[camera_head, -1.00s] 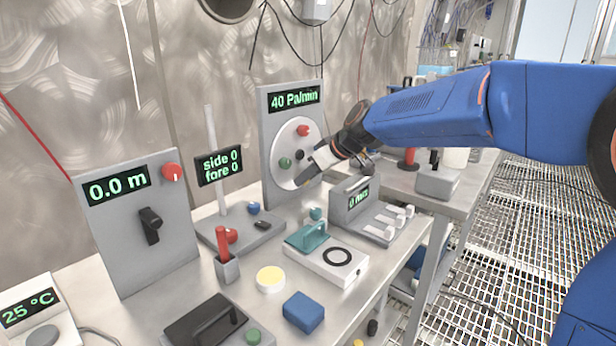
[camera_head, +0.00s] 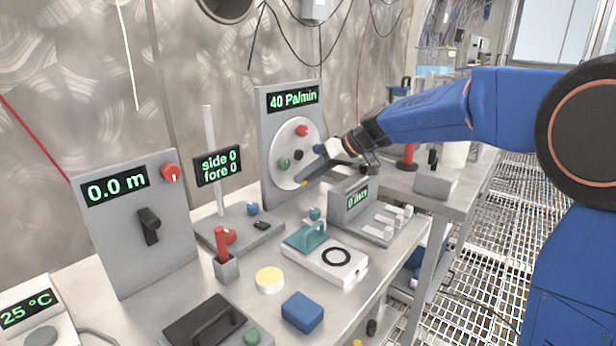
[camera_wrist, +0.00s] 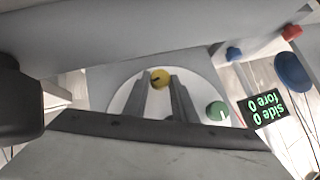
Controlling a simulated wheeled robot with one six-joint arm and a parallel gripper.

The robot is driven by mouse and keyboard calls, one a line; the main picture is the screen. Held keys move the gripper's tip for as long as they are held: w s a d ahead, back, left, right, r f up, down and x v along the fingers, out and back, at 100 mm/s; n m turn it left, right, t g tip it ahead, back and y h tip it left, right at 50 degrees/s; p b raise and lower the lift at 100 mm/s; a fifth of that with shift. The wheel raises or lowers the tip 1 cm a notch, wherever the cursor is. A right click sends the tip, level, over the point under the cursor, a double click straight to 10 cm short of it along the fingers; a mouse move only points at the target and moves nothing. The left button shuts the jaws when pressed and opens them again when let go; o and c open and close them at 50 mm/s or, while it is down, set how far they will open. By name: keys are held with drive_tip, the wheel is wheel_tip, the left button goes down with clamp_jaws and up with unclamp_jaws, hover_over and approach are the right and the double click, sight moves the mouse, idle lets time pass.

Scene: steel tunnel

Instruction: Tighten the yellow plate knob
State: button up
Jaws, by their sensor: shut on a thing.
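The yellow plate knob (camera_wrist: 160,77) sits near the rim of the round white plate (camera_wrist: 207,95) and has a dark mark on its face. In the wrist view, my gripper's fingers (camera_wrist: 160,84) reach up on both sides of it and are shut on it. In the head view, my gripper (camera_head: 308,178) comes from the right to the lower part of the plate. There the fingers hide most of the yellow knob. The plate also carries a red knob (camera_head: 302,131), a green knob (camera_head: 284,163) and a black centre (camera_head: 298,154). The panel display (camera_head: 293,98) above reads 40 Pa/min.
A grey box with a display (camera_head: 352,200) stands close below my gripper. A post with a side/fore display (camera_head: 219,165) stands to the left. A teal-handled device (camera_head: 310,240), a yellow-topped disc (camera_head: 270,280) and a blue block (camera_head: 302,312) lie in front.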

drive_tip(key=o, duration=1)
drive_tip(key=shift+o, duration=0.2)
drive_tip(key=shift+d+r, duration=0.1)
drive_tip(key=v, duration=1.7)
drive_tip(key=shift+s, duration=0.1)
